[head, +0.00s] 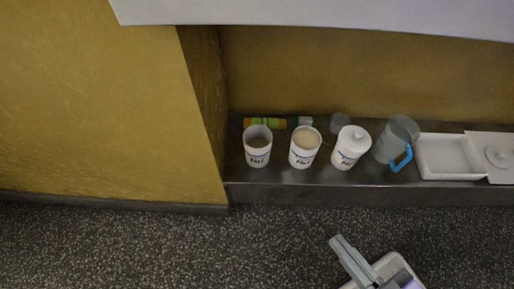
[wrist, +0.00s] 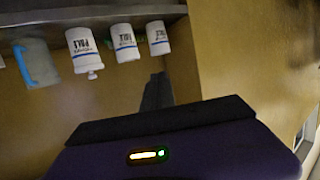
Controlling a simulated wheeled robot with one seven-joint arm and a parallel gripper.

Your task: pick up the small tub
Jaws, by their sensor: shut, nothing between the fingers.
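Three white tubs with printed labels stand in a row on the dark ledge. The left tub (head: 257,150) is open and looks dark inside. The middle tub (head: 303,154) is open with pale contents. The right tub (head: 348,154) has a white lid with a knob. I cannot tell which is the small tub. The wrist view shows them upside down: the lidded tub (wrist: 82,42), the middle tub (wrist: 124,42) and the end tub (wrist: 158,39). My gripper (head: 338,241) is shut and empty over the floor in front of the ledge, apart from the tubs; its fingers (wrist: 157,92) show dark.
A clear jug with a blue handle (head: 397,140), a white tray (head: 448,157) and a white lid (head: 500,157) stand to the right. A small clear cup (head: 339,122) and a green-orange packet (head: 265,123) lie behind. A yellow wall (head: 95,100) juts out at left; a pale overhang (head: 320,14) is above.

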